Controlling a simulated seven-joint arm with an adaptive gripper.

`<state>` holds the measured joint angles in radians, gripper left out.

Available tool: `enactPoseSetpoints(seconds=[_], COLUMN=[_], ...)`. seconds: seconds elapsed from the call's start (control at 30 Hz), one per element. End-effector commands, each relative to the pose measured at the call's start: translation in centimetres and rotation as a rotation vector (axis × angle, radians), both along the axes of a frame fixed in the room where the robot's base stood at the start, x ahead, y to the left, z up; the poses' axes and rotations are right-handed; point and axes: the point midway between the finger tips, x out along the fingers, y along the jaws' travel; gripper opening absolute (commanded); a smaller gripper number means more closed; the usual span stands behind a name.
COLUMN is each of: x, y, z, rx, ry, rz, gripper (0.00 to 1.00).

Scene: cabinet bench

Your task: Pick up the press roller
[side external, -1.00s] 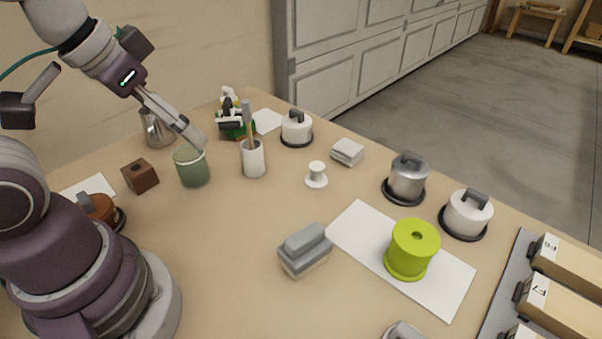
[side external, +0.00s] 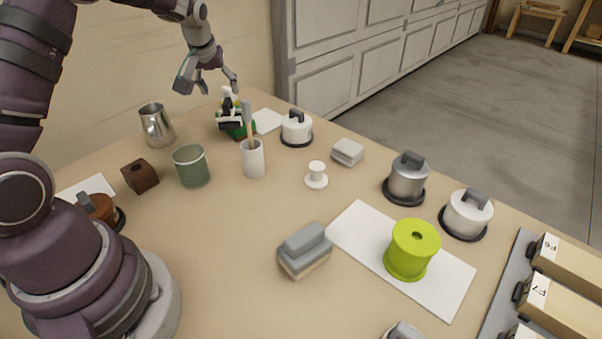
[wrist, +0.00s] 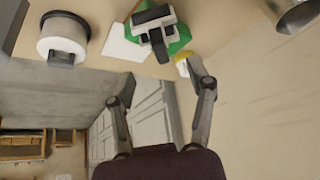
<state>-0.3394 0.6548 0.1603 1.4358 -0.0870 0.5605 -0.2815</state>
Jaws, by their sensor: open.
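No thing is clearly labelled as the press roller. A black-and-white piece (side external: 229,117) with a green part (side external: 242,132) under it and a yellow bit stands at the back of the bench; it may be the roller, but I cannot tell. The black-and-white piece also shows at the top of the wrist view (wrist: 155,22). A lime-green flanged cylinder (side external: 412,249) with a hole in its top stands upright on a white sheet at the right. My gripper (side external: 218,87) is open and empty, above and behind the black-and-white piece. Its spread fingers (wrist: 160,80) show in the wrist view.
A white cup with sticks (side external: 253,158), a green cup (side external: 191,167), a metal pitcher (side external: 157,125) and a white lidded pot (side external: 296,129) stand near the black-and-white piece. The wall is close behind.

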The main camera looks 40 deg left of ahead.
Motion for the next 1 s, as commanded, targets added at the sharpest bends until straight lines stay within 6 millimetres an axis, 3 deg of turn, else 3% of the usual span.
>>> enactPoseSetpoints(seconds=[0.5,0.77,1.0], x=[2.9,3.1,3.1], y=[2.7,2.9,2.9], z=[-6.6,-7.0,-6.9], rx=[-0.002,-0.002,-0.002], ry=[0.002,0.001,0.001], rz=[-0.004,-0.003,-0.004], gripper=[0.55,0.55,0.26])
